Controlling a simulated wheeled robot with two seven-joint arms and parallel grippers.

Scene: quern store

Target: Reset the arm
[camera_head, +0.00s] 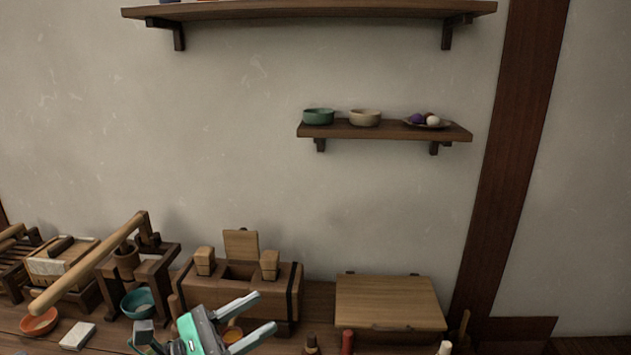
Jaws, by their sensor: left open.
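My left gripper (262,314) is in the camera_head view at the bottom, left of centre. Its two pale grey fingers are spread apart and point to the right and up. It is open, and I see nothing held between the fingers. It is over the front of the table, in front of a wooden box with an open lid (290,292). An orange item shows partly behind the fingers. My right gripper is not in view.
A closed wooden chest (388,301) stands right of the box. A wooden press with a long lever (95,262), a teal bowl (138,303), an orange bowl (39,322) and a white block (77,336) are at left. A wall shelf (384,131) holds bowls.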

